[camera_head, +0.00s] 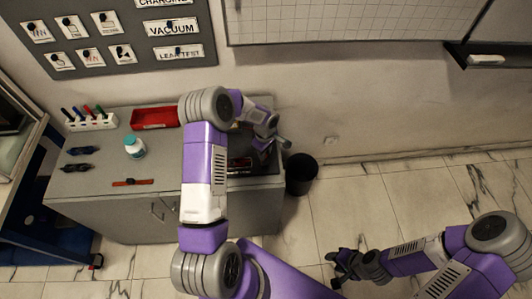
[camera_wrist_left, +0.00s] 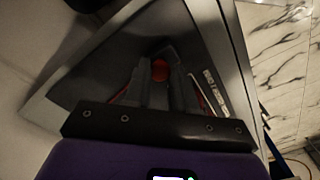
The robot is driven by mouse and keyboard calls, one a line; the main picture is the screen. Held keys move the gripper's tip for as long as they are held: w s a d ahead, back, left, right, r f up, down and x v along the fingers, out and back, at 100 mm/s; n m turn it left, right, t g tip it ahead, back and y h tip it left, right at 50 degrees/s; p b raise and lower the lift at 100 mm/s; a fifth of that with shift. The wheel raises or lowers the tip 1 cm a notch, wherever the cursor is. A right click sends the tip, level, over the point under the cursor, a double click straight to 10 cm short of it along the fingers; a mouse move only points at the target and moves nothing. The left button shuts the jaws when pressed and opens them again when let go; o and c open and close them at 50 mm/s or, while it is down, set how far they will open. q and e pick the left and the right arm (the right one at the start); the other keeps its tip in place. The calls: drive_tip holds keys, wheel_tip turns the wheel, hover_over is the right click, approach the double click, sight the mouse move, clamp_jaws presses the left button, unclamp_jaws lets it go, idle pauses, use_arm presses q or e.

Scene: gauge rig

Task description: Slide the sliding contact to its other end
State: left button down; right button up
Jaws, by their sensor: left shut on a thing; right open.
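My left gripper (camera_head: 266,140) reaches down over the right end of the grey cabinet, above a dark device (camera_head: 239,165) that my arm partly covers. In the left wrist view, its two grey fingers (camera_wrist_left: 160,72) are shut on a round red-orange knob (camera_wrist_left: 160,66), which appears to be the sliding contact's grip. Red parts and a pale labelled strip (camera_wrist_left: 215,92) show beside the fingers. The contact's track is mostly hidden by the fingers, so I cannot tell where along it the contact stands. My right gripper (camera_head: 338,266) is open and empty, low over the floor.
A black bin (camera_head: 301,174) stands right of the cabinet. The floor right of it is clear.

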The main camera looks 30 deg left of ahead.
use_arm(q)
drive_tip(key=c, duration=1.4)
unclamp_jaws()
drive_tip(key=shift+w+d+r, duration=0.1)
drive_tip(key=shift+w+d, duration=0.3)
drive_tip(key=shift+d, duration=0.2)
drive_tip(key=o, duration=0.5)
drive_tip(key=shift+w+d, duration=0.15)
drive_tip(key=shift+c, duration=0.2)
drive_tip(key=shift+a, duration=0.3)
wheel_tip(320, 180, up, 8)
drive_tip(key=shift+s+f, duration=0.2)
drive_tip(key=shift+f, duration=0.05)
